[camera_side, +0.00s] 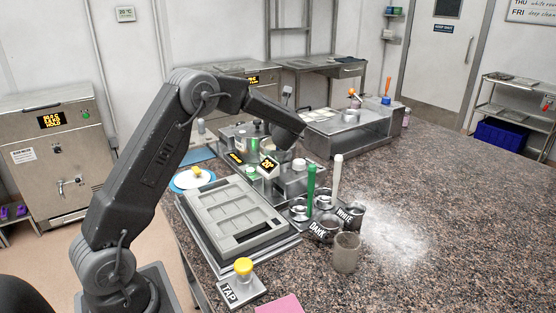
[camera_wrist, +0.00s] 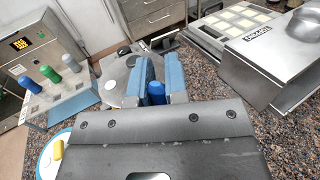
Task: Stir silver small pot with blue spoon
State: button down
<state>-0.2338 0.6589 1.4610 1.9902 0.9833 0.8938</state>
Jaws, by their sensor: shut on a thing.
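In the wrist view my gripper (camera_wrist: 158,75) is shut, its blue-padded fingers on either side of a blue handle (camera_wrist: 157,93), which looks like the blue spoon. The spoon's lower end is hidden. Beyond the fingers is a silver metal surface (camera_wrist: 117,88) with dark knobs; I cannot tell whether it is the small pot or its stand. In the side view a silver pot (camera_side: 248,133) with a dark lid knob stands behind my forearm, partly covered. My fingers and the spoon are hidden by my arm there, so I cannot tell whether the spoon is inside a pot.
A grey mould tray (camera_side: 231,221) lies in front of the pots. Cups with a green spoon (camera_side: 311,187) and a white spoon (camera_side: 338,178) stand to its right, near a grey beaker (camera_side: 346,252). White powder (camera_side: 392,236) covers the counter beside them.

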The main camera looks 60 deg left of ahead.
notch_tip(320, 180, up, 8)
jog(key=shift+r, duration=0.25)
dwell(1.1)
jog(key=shift+r, duration=0.1)
dwell(1.2)
jog(key=shift+r, duration=1.95)
